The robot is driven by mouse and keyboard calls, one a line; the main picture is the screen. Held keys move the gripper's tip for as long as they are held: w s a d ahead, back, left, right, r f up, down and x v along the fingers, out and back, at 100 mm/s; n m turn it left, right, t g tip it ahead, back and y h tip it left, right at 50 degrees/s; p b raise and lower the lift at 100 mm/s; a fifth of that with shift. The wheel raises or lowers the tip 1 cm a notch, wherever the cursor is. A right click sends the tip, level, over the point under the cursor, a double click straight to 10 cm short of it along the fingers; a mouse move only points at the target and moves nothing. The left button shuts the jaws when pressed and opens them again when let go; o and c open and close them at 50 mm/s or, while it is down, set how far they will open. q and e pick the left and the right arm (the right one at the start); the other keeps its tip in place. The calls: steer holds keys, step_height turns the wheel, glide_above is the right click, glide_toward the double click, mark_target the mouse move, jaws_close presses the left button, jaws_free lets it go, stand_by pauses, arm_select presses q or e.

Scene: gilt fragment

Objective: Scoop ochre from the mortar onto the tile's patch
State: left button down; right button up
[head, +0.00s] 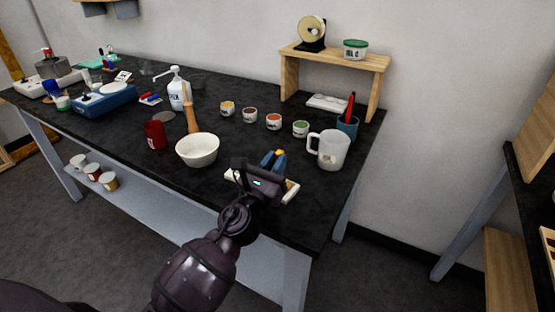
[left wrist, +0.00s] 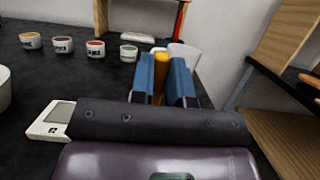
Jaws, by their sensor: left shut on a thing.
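The mortar is probably the white bowl (head: 197,153), left of my left gripper; its rim also shows at the left edge of the left wrist view (left wrist: 3,90). A wooden pestle-like stick (head: 188,108) stands upright at its back rim. My left gripper (head: 274,156) has blue fingers, shut on a narrow yellow thing (left wrist: 159,78), mostly hidden between them. A cream flat piece (head: 291,191) shows below the gripper, largely covered by it. The left wrist view shows a cream slab with a grey panel (left wrist: 60,112); I cannot tell whether this is the tile.
Several small paint pots, one with yellow (head: 227,108), stand in a row behind. A translucent mug (head: 331,150) and blue cup (head: 347,128) stand right of the gripper. A red can (head: 155,135) and pump bottle (head: 179,92) stand left. The front right table corner is clear.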

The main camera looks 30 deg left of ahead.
arm_select(q)
steer(key=shift+w+d+f, duration=0.1)
steer(key=shift+w+d, duration=0.05)
steer(key=shift+w, duration=1.2)
steer(key=shift+w+d, duration=0.1)
steer(key=shift+w, duration=0.55)
arm_select(e)
steer(key=shift+a+f, duration=0.15)
steer(key=shift+f, duration=0.1)
arm_select(q)
step_height(320, 180, up, 6)
steer(key=p, duration=0.5)
arm_select(e)
step_height(320, 180, up, 8)
steer(key=w+t, duration=0.1)
steer(key=w, duration=0.1)
steer(key=shift+w, duration=0.1)
